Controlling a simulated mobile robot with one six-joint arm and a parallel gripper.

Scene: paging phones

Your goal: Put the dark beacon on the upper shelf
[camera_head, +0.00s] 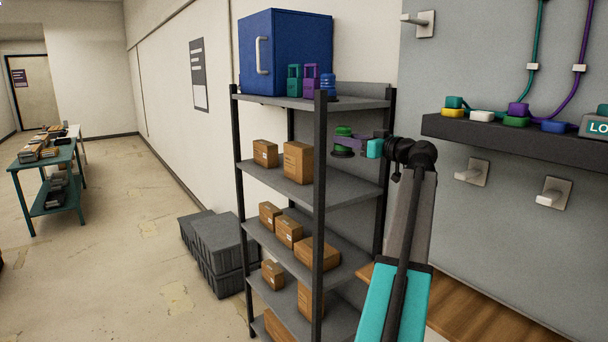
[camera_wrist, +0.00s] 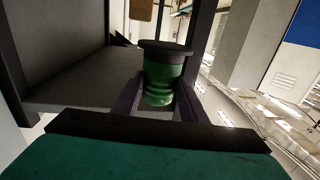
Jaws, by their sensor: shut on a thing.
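A green beacon with a dark base (camera_head: 343,132) is between the fingers of my gripper (camera_head: 352,144), just right of the rack's front post. My gripper is shut on it. In the wrist view the beacon (camera_wrist: 163,80) stands between the two purple fingers (camera_wrist: 158,100), its dark base at the top of the picture. The beacon appears upright, in the gap between the rack's top board (camera_head: 360,103) and its second board (camera_head: 345,187). I cannot tell whether it touches the second board. A blue beacon (camera_head: 327,86) stands on the top board.
The top board also bears a blue cabinet (camera_head: 285,52) and teal (camera_head: 294,80) and purple (camera_head: 310,80) objects. Cartons (camera_head: 298,162) fill the second board's left part. Dark posts (camera_head: 319,220) frame the rack. A wall ledge (camera_head: 500,133) with coloured items is at right.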

